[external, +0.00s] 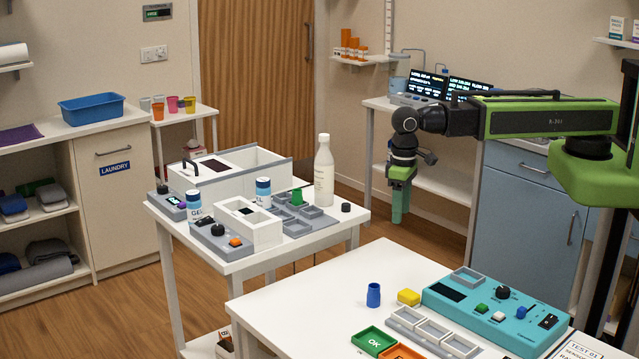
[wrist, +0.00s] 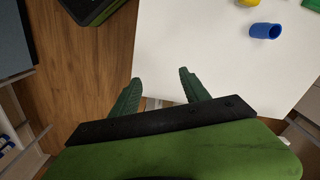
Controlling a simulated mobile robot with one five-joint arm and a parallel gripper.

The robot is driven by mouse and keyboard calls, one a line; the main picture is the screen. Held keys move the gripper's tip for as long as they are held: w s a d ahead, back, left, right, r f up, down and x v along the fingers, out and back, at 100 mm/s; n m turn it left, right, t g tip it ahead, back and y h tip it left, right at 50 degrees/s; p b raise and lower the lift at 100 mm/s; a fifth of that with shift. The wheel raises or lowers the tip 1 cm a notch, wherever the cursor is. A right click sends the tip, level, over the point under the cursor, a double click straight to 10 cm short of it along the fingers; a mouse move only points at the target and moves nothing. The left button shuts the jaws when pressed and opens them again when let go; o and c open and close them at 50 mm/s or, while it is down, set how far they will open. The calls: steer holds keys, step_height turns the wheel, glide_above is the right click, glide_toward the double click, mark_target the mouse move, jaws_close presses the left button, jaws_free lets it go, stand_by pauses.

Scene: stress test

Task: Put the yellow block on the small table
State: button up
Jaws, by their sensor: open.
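The yellow block (external: 408,297) lies on the white table in front, between the blue cup and the teal panel. In the wrist view a part of the yellow block (wrist: 250,2) shows at the top edge. My gripper (external: 398,212) hangs pointing down in the air, beyond the far side of the front table. In the wrist view my gripper's green fingers (wrist: 158,82) are apart with nothing between them. Which table the task calls small is not clear; a white table with devices (external: 355,213) stands at mid-left, and the front white table (external: 290,308) bears the yellow block.
A blue cup (external: 373,295) stands left of the yellow block; it also shows in the wrist view (wrist: 265,31). A teal panel (external: 490,306) and a grey three-part tray (external: 433,331) lie close by. A tall white bottle (external: 324,172) stands on the mid-left table.

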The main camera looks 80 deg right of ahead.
steer(key=s+d+n, duration=0.4)
steer(key=d, duration=1.1)
steer(key=shift+s, duration=0.2)
steer(key=shift+o, duration=0.5)
steer(key=shift+w, duration=0.1)
